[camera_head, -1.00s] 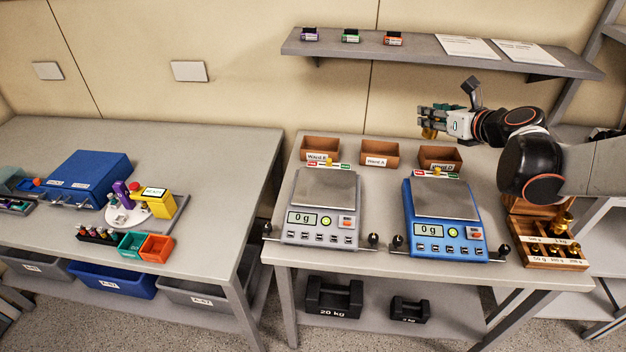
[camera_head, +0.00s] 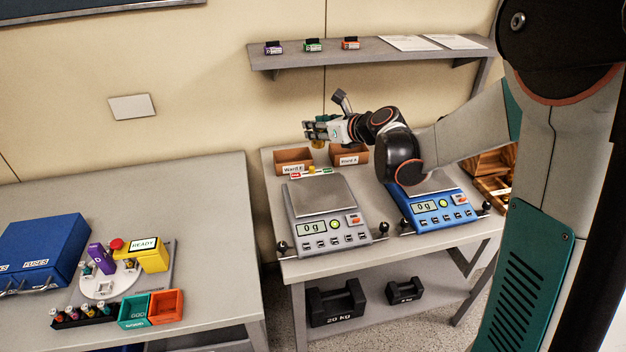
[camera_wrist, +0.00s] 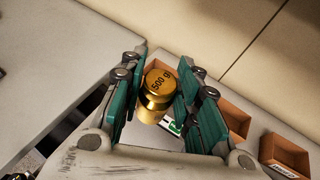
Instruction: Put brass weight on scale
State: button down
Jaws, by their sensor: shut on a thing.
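My gripper (camera_head: 318,131) is shut on a brass weight (camera_wrist: 158,84) marked 500 g. In the head view the weight (camera_head: 318,144) shows as a small gold patch under the fingers. It is held in the air above the back of the scale table, near the brown bins. A grey scale (camera_head: 325,199) stands in front of and below it, its plate empty and its display reading 0 g. A blue scale (camera_head: 436,211) stands to the right, also reading 0 g, partly hidden behind my arm.
Brown bins labelled Ward (camera_head: 293,162) stand behind the scales. A wooden weight box (camera_head: 492,190) is partly hidden at the right. A wall shelf (camera_head: 370,52) hangs above. The left table (camera_head: 215,215) holds a blue case (camera_head: 42,250) and a yellow device (camera_head: 154,257).

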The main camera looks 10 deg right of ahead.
notch_tip(320, 180, down, 15)
jog(key=b, duration=0.4)
jog(key=shift+r+b, duration=0.2)
jog(key=shift+b, duration=0.15)
jog(key=shift+f, duration=0.15)
jog(key=c, duration=1.2)
grip_release()
jog(key=shift+s+r, duration=0.1)
jog(key=shift+r, duration=0.15)
jog(key=p+v, duration=0.3)
jog(key=v, duration=0.8)
jog(key=shift+s, duration=0.35)
